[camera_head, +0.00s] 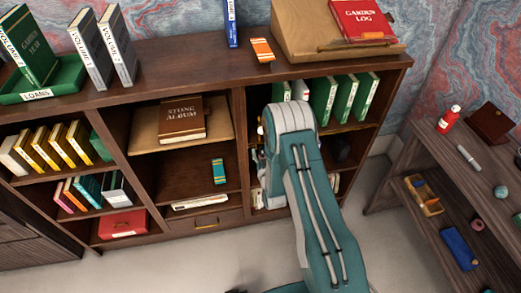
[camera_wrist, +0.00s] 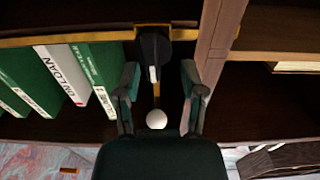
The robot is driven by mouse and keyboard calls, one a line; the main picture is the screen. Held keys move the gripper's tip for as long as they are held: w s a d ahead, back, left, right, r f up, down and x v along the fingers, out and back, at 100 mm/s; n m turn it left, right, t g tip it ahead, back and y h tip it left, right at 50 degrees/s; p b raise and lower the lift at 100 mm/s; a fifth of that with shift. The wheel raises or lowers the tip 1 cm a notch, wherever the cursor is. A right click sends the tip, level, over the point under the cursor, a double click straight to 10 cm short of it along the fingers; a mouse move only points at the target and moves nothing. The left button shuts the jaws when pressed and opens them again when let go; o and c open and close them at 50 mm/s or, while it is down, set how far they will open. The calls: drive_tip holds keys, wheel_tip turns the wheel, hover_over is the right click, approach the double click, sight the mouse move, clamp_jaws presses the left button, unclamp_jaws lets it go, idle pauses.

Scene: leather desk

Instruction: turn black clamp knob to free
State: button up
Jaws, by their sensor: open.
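In the wrist view, the black clamp knob (camera_wrist: 151,46) hangs at a brass-coloured fitting on the shelf edge, with a white mark on its lower part. A thin brass-coloured rod and a white ball (camera_wrist: 156,119) show below it. My gripper (camera_wrist: 160,68) is open, its two dark fingers to the left and right of the knob's lower part. Gaps show on both sides, and I see no contact. In the head view, my arm covers the knob, and the gripper cannot be made out there.
Green and white books (camera_wrist: 62,78) stand left of the fingers in the wrist view. A wooden upright (camera_wrist: 216,45) stands close on the right. In the head view, the bookcase (camera_head: 190,58) holds several books, and a side desk (camera_head: 410,150) stands at the right.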

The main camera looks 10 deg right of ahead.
drive_tip(key=shift+w, duration=0.4)
drive_tip(key=shift+w+d, duration=0.25)
drive_tip(key=shift+d, duration=0.15)
